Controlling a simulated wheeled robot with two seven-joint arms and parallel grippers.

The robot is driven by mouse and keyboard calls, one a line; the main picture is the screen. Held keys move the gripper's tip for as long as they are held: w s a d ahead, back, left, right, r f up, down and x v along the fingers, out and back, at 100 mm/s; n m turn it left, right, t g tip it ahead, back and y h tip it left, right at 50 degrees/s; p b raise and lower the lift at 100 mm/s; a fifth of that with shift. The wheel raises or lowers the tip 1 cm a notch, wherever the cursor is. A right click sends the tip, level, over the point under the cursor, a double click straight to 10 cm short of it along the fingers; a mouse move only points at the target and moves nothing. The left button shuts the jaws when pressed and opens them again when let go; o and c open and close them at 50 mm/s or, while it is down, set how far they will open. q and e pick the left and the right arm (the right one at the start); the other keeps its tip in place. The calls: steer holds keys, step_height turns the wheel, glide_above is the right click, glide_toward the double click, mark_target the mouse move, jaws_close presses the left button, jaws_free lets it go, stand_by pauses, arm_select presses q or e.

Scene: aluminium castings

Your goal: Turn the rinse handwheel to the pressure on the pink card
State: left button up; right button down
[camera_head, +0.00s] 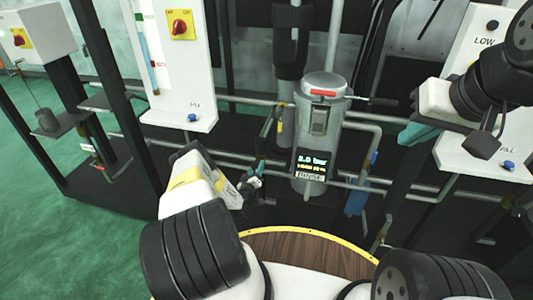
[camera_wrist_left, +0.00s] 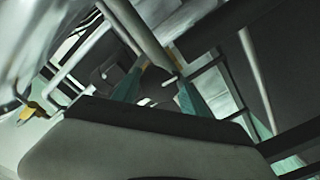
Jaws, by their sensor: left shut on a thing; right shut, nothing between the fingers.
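My left gripper (camera_head: 254,178) is low in front of the pipework, left of the rinse canister (camera_head: 318,125). In the left wrist view its teal fingers (camera_wrist_left: 160,92) are shut on a dark rounded part, which looks like the rinse handwheel (camera_wrist_left: 156,80); its rim is mostly hidden. The display (camera_head: 312,163) on the canister reads about 2.0 bar, with the last digit blurred, above a RINSE label (camera_head: 310,175). My right gripper (camera_head: 418,134) is shut and empty, in front of the right white panel. I cannot make out a pink card.
A white panel (camera_head: 178,70) with a red knob on yellow stands left of the canister. Another white panel (camera_head: 485,155) marked LOW and FILL stands at the right. Grey pipes (camera_head: 365,187) cross between them. A round wooden top with yellow edge (camera_head: 300,250) is in front.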

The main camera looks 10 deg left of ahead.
stand_by(0.4)
arm_select(q)
steer(key=o, duration=1.4)
steer(key=s, duration=0.8)
steer(key=shift+w, duration=0.1)
